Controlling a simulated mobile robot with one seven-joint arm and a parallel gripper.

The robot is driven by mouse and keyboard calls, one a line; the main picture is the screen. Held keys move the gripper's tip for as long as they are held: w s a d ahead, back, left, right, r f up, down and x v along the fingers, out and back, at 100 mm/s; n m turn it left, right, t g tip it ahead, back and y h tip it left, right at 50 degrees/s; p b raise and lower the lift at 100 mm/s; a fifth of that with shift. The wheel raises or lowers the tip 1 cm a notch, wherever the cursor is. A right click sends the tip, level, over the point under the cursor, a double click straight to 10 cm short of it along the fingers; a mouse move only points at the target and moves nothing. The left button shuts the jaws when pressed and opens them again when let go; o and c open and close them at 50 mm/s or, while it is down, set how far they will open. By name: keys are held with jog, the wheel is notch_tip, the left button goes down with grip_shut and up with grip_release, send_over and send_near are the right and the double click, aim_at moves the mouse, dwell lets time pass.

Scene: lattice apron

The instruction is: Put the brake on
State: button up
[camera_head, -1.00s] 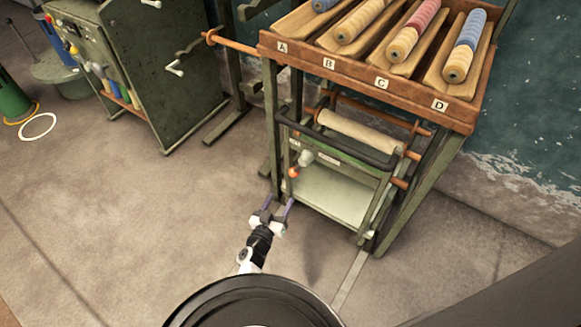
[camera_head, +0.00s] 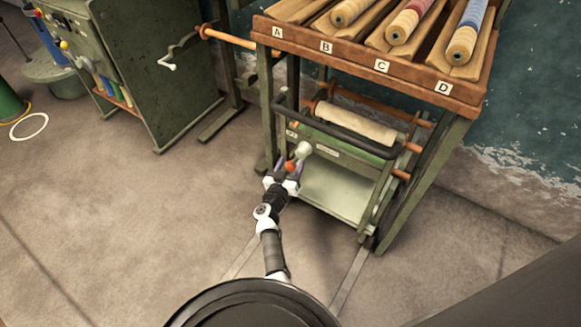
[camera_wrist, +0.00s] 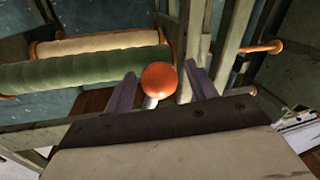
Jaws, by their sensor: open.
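The brake appears to be the short lever with an orange ball knob (camera_head: 290,165) at the left front of the green wheeled frame (camera_head: 377,200). A pale grey rounded part (camera_head: 303,149) shows just above the knob. My gripper (camera_head: 288,172) is open at the knob, with its purple fingers on either side. In the wrist view the orange knob (camera_wrist: 159,79) sits between the two spread fingers, with visible gaps on both sides. The lever's pale shaft goes down behind my gripper body and is partly hidden.
A wooden rack (camera_head: 350,62) labelled A to D holds yarn rolls above the frame. A green machine cabinet (camera_head: 135,70) stands left.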

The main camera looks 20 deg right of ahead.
grip_shut()
dwell(0.3)
jog(key=shift+s+p, duration=0.1)
jog(key=shift+p, duration=0.35)
jog(key=shift+s+d+r+n+p, duration=0.2)
jog(key=shift+s+n+p, duration=0.1)
jog(key=shift+n+p, duration=0.55)
jog(key=s+d+n+g+p, duration=0.1)
jog(key=s+d+n+p, duration=0.3)
jog(key=p, duration=0.7)
jog(key=s+n, duration=0.1)
jog(key=n, duration=0.1)
jog(key=shift+f+n+g, duration=0.2)
jog(key=shift+n+g, duration=0.15)
jog(key=shift+g, duration=0.05)
grip_release()
